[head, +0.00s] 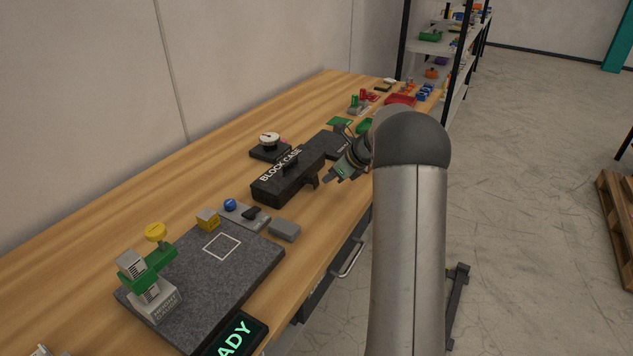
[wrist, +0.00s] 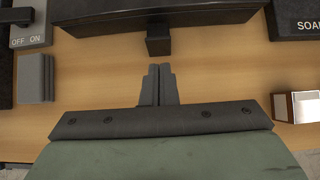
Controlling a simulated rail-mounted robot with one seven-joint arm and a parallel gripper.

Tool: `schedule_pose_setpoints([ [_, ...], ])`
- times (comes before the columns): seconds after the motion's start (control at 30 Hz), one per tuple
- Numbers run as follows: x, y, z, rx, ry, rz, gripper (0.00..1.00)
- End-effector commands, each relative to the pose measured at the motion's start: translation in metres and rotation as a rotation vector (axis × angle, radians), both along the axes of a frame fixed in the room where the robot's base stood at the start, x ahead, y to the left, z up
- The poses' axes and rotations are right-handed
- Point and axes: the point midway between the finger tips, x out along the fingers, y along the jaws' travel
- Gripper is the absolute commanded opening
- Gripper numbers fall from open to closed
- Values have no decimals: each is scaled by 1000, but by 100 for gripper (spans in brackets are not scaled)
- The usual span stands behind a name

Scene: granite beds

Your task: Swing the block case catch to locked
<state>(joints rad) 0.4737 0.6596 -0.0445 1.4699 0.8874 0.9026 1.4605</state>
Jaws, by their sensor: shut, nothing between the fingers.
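The black block case (head: 275,190) lies on the wooden bench with its label and a handle on top. Its dark catch (head: 311,182) sticks out from the front side, toward my gripper. In the wrist view, the case (wrist: 100,20) spans the top and the catch (wrist: 158,41) is a dark block at its front edge. My gripper (head: 328,179) is in front of the case. Its two fingers (wrist: 158,68) are shut together and empty, just short of the catch with a small gap in the picture. I cannot tell the catch's locked or unlocked position from its shape.
A grey block (wrist: 36,78) and an off/on switch panel (wrist: 34,20) are left of my gripper. A dark labelled box (wrist: 297,20) and a small white-and-brown box (wrist: 297,106) are to the right. A granite plate (head: 210,275) with a green-armed gauge (head: 147,268) occupies the near bench.

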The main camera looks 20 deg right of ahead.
Motion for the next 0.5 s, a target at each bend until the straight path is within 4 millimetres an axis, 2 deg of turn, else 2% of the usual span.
schedule_pose_setpoints([
  [0.5,-1,0,-5,1,1,0,0],
])
